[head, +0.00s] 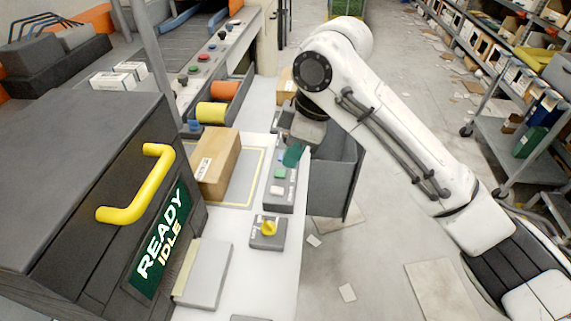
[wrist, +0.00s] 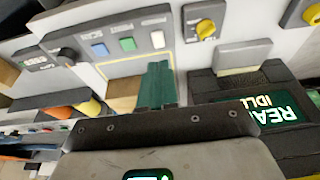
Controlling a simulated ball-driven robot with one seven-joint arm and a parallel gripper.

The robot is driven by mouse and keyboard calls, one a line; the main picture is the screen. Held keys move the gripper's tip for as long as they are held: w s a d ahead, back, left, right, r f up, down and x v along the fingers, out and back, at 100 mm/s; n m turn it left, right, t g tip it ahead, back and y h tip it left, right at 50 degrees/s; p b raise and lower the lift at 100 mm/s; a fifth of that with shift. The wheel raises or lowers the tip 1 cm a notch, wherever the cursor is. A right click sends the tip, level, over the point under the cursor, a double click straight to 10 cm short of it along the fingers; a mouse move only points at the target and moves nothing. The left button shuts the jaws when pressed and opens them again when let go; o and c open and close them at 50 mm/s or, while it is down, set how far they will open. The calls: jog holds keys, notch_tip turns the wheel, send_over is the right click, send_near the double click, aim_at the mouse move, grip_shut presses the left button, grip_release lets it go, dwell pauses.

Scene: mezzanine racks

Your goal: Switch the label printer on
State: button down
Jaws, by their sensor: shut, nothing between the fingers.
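The dark machine (head: 60,150) at the left of the head view has a yellow handle and a green display (head: 160,243) reading READY IDLE; the display shows upside down in the wrist view (wrist: 262,110). I cannot tell which thing is the label printer. A grey button panel (head: 270,206) lies on the white bench; the wrist view shows its blue, green (wrist: 127,43) and white buttons. A yellow rotary knob (head: 268,228) sits on a grey plate beside it, also in the wrist view (wrist: 205,28). My gripper (head: 293,156) is shut and empty, green fingertips over the panel's far end, partly hiding it.
A cardboard box (head: 216,165) stands on a yellow-outlined mat left of the panel. A pale block (head: 205,272) lies near the display. Another yellow knob (wrist: 312,14) is at the wrist view's corner. Orange and yellow rollers (head: 212,113) lie beyond.

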jog(key=v, duration=0.2)
jog(key=d+v, duration=0.1)
jog(key=v, duration=0.2)
dwell(0.4)
jog(key=s+d+f+m+t+y, duration=0.1)
jog(key=s+d+f+m, duration=0.25)
jog(key=f, duration=0.35)
jog(key=s+d+f+m+t, duration=0.15)
jog(key=s+f+m, duration=0.25)
jog(key=f, duration=0.4)
jog(key=s+d+f+m+y, duration=0.1)
jog(key=s+d+f+m, duration=0.25)
jog(key=f, duration=0.35)
jog(key=s+d+f+m+h, duration=0.2)
jog(key=s+d+f, duration=0.3)
jog(key=s+d, duration=0.4)
jog(key=s+d+f+m+g+h+p, duration=0.1)
jog(key=s+d+f+m+h, duration=0.2)
jog(key=s+d, duration=0.7)
jog(key=s+f+m, duration=0.2)
jog(key=s, duration=0.2)
jog(key=shift+s+d+h, duration=0.15)
jog(key=shift+s+h, duration=0.05)
jog(key=shift+h, duration=0.1)
